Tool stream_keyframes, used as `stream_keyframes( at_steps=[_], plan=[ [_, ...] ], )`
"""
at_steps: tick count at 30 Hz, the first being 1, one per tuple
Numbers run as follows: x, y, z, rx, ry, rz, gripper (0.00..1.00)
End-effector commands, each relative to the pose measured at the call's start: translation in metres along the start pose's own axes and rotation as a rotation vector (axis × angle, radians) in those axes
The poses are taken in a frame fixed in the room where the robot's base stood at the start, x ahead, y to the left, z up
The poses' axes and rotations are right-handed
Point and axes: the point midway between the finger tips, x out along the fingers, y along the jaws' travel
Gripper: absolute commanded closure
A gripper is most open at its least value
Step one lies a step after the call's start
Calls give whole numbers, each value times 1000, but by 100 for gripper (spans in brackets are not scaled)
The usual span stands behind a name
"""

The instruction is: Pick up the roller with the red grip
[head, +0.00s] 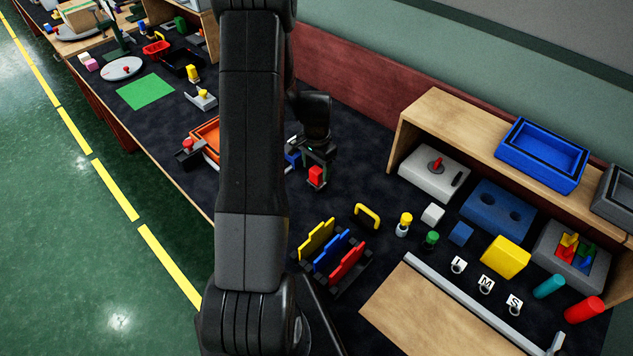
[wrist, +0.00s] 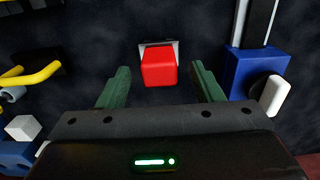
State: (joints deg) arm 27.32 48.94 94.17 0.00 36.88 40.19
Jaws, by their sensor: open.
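A red block-shaped grip (head: 316,174) stands on the dark table just below my gripper (head: 318,155). In the wrist view the red grip (wrist: 158,67) shows with a pale grey part at its far edge; the rest of the roller is hidden beneath it. My gripper (wrist: 162,82) is open, with one green finger to the left of the red grip and one to the right. There is a visible gap on both sides, and the jaws are empty. I cannot tell the exact height of the fingertips relative to the grip.
A blue block with a white knob (wrist: 255,75) stands close to the right finger in the wrist view. A yellow handle (head: 367,215) and a rack of coloured plates (head: 331,254) stand nearer. An orange tray (head: 207,134) lies left, partly behind my arm.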

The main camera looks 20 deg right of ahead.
Motion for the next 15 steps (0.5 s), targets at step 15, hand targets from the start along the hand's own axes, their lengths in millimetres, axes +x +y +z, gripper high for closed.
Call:
stream_keyframes(
  at_steps=[15],
  plan=[
    [35,1,0,0,0,0,52]
  ],
)
